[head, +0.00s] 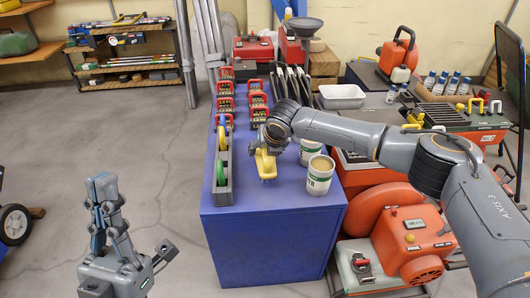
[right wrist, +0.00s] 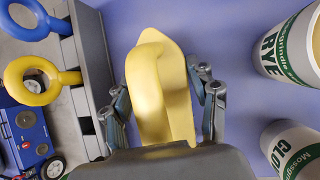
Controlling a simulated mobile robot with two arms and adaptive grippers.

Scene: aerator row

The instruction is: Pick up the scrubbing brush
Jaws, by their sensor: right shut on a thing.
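The yellow scrubbing brush (head: 266,164) is at the blue table's front part, between a grey rack and two labelled tubs. My right gripper (head: 264,148) is over it from above. In the right wrist view the brush's yellow arched handle (right wrist: 152,90) sits between the two fingers, which are shut on it. The brush's underside is hidden, so I cannot tell whether it touches the table. My left gripper (head: 106,208) is off to the left above the floor, fingers pointing up, with nothing visible in it; its finger gap is unclear.
The blue table (head: 270,225) has a bare front edge. A grey rack (head: 223,188) with coloured rings stands close left of the brush. Two seed tubs (head: 319,180) (head: 309,150) stand close right. Red-handled items (head: 258,105) stand behind. An orange machine (head: 405,235) sits right of the table.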

